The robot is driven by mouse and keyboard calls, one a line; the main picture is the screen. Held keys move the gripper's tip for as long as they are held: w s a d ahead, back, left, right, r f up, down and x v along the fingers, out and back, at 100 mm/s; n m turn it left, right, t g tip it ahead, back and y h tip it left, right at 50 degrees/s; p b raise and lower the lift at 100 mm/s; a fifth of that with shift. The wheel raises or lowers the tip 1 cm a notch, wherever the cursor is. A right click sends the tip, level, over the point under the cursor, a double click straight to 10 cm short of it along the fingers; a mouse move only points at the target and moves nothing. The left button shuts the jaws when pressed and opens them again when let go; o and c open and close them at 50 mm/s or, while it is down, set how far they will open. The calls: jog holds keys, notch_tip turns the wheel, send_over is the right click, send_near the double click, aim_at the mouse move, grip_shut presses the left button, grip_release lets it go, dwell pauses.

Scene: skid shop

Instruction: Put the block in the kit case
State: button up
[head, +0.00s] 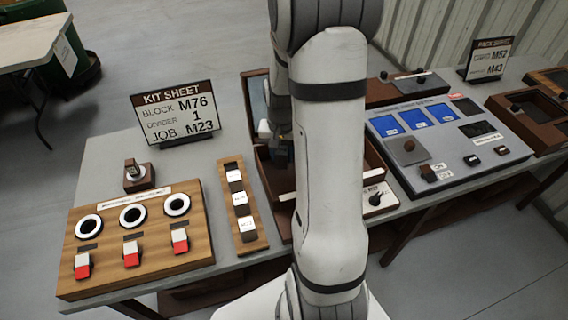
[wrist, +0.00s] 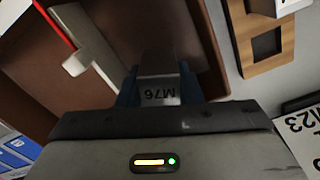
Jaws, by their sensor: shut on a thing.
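In the head view my gripper (head: 281,150) is over the left part of the kit case, and the block cannot be made out there. The kit case (head: 270,184) is an open brown box, largely hidden behind my arm. In the wrist view the brown case (wrist: 45,85) lies under the block, with a pale divider strip (wrist: 88,38) across it. The block's height above the floor is unclear.
A wooden rack (head: 229,170) with labelled blocks stands left of the case. Further left is a wooden panel (head: 140,235) with rings and red-white switches. The kit sheet (head: 176,112) reads block M76, divider 1, job M23. A grey console (head: 450,150) with blue screens stands right.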

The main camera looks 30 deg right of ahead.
aim_at(282, 163)
jog(key=shift+f, duration=2.05)
jog(key=shift+f, duration=0.1)
jog(key=o, duration=1.1)
